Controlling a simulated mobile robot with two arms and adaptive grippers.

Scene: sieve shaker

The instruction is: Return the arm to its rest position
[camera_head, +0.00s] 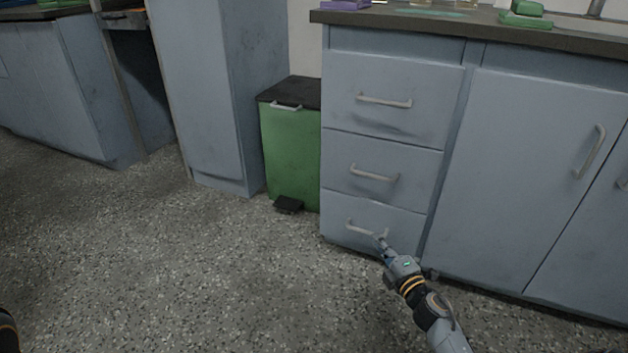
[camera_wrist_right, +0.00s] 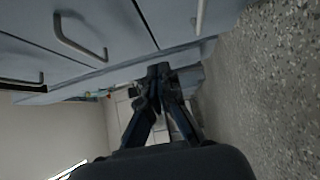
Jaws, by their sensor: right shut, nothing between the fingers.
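My right gripper (camera_head: 381,243) is in front of the bottom drawer (camera_head: 400,223) of the blue-grey cabinet, close to that drawer's handle (camera_head: 358,229). Its fingers are shut with nothing between them. The right wrist view shows the closed fingertips (camera_wrist_right: 160,72) pointing away from the camera, with drawer fronts and handles to the upper left. I cannot tell whether the fingertips touch the handle. The drawers look closed. My left gripper is not in view; only a small dark part shows at the lower left edge of the head view.
A green pedal bin (camera_head: 290,150) with a dark lid stands left of the drawers. A tall cabinet (camera_head: 215,90) stands left of it. A dark worktop (camera_head: 450,30) carries small purple and green items. The speckled floor (camera_head: 190,270) is clear.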

